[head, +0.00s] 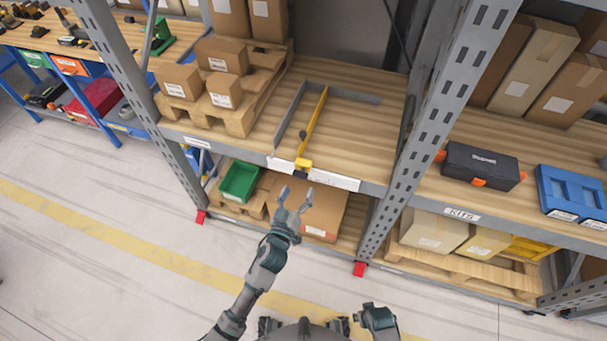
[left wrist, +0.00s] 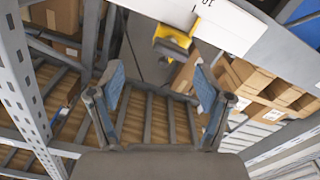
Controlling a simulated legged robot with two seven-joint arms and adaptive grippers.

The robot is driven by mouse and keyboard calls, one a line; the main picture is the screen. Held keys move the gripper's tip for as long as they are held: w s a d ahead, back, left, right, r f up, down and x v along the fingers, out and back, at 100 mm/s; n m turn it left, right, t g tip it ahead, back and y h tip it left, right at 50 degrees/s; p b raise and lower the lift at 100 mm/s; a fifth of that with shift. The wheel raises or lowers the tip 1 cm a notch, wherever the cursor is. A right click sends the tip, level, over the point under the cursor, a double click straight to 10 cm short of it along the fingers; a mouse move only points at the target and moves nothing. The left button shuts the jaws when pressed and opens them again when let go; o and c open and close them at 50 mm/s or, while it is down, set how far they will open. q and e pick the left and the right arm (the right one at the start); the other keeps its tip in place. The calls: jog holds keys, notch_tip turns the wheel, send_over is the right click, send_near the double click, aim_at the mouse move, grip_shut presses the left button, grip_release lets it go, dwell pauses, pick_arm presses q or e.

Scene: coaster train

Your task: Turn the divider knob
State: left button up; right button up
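The divider (head: 314,118) is a yellow bar running front to back on the middle shelf, with a small dark knob-like piece (head: 303,134) on it. Its yellow front end (head: 303,163) sits at the shelf's front edge. A yellow bracket with a dark part (left wrist: 175,40) shows at the upper middle of the left wrist view; I cannot tell its exact shape. My left gripper (head: 294,200) is open and empty, below and in front of the shelf edge, apart from the divider. Its two spread fingers also show in the left wrist view (left wrist: 160,95).
Cartons on a pallet (head: 235,105) stand left of the divider. A green bin (head: 239,181) and a flat carton (head: 325,208) lie on the lower shelf. Grey uprights (head: 425,120) flank the bay. A dark toolbox (head: 481,166) and blue case (head: 575,192) stand right.

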pick_arm(q)
jog(key=p+v, duration=0.1)
jog(key=v, duration=1.2)
dwell(0.6)
jog(key=shift+a+r, duration=0.1)
jog(key=shift+a, duration=0.05)
jog(key=shift+s, duration=0.15)
